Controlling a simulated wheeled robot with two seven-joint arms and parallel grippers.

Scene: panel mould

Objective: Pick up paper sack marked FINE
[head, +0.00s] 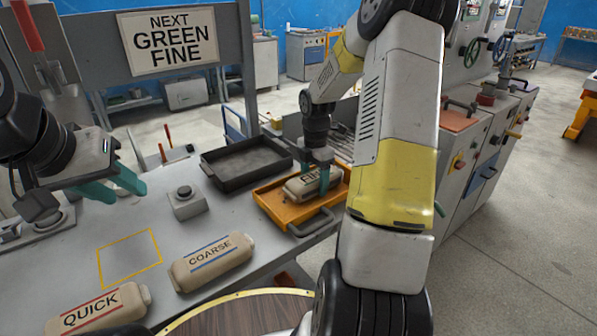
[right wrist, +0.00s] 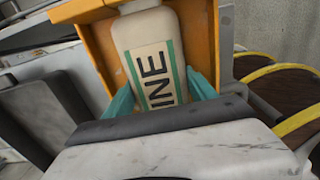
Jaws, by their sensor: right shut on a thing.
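The paper sack marked FINE (head: 306,184) lies in an orange tray (head: 268,204) on the bench in the head view. In the right wrist view the sack (right wrist: 152,62) has a label with green edges, and the orange tray (right wrist: 92,50) is around it. My right gripper (head: 318,178) is shut on the FINE sack, its teal fingers on either side of it. I cannot tell whether the sack is clear of the tray floor. My left gripper (head: 122,188) is open and empty above the left of the bench.
A COARSE sack (head: 211,263) and a QUICK sack (head: 97,308) lie on the near bench. A black tray (head: 246,163) stands left of the orange one. A yellow outlined square (head: 130,258) is bare. A sign (head: 169,40) reads NEXT GREEN FINE. A button box (head: 186,201) stands mid-bench.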

